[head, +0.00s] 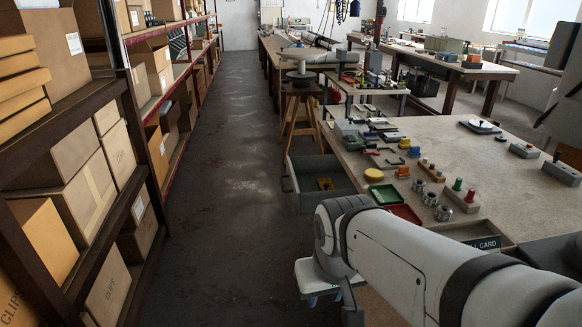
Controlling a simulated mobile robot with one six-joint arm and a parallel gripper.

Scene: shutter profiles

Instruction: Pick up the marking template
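I cannot single out the marking template with certainty. A small yellow piece with dark gaps (325,184) lies in the open grey drawer (291,182) at the left end of the near bench; it is too small to identify. My arm crosses the lower right foreground and bends down at its left end. A pale end part of it, perhaps my gripper (322,285), hangs in front of the bench, below and apart from the drawer. Its fingers are not clear, and I see nothing held.
The near bench (460,150) carries a red tray (405,213), a yellow round tub (373,175), metal cups and several small tools. Shelving with cardboard boxes (75,195) lines the left. The dark floor aisle (230,210) between is clear. A stool (299,85) stands beyond the drawer.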

